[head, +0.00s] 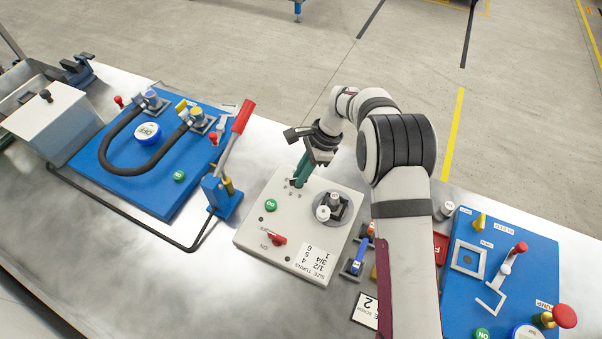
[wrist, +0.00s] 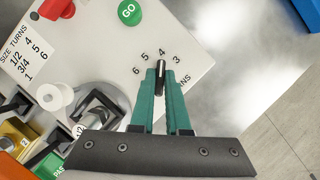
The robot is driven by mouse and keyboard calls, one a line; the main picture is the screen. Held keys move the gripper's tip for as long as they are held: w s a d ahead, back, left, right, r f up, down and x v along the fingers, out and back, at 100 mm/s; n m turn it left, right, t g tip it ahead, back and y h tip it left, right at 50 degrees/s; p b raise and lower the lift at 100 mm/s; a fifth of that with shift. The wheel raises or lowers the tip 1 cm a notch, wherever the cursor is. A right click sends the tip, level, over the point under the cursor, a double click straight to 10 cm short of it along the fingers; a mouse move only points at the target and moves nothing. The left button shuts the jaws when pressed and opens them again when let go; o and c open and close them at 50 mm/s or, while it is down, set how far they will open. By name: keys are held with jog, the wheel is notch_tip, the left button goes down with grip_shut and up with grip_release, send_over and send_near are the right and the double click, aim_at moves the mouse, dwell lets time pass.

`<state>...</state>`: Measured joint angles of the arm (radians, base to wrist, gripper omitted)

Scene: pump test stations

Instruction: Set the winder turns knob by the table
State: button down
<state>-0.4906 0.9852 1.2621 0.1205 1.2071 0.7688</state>
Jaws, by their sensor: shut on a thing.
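The turns knob (wrist: 160,76) is a small black bar on the grey winder box (head: 250,225). My gripper (wrist: 162,85) has its green fingers shut on the knob, one on each side. It also shows in the head view (head: 300,180), at the box's far edge, where it hides the knob. The printed scale around the knob reads 6, 5, 4, 3, and the knob's bar points at or very near the 4. The size-turns table (wrist: 25,50) pairs 1/2 with 4, 3/4 with 5 and 1 with 6.
The winder box carries a green GO button (head: 270,205), a red switch (head: 277,239) and a winding head with a white knob (head: 323,212). Blue stations stand left (head: 100,150) and right (head: 570,270). A red-handled lever (head: 243,117) rises left of the box.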

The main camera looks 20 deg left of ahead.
jog(key=c, duration=0.9)
grip_release()
jog(key=v, duration=1.6)
jog(key=shift+s+a, duration=0.1)
jog(key=shift+a, duration=0.05)
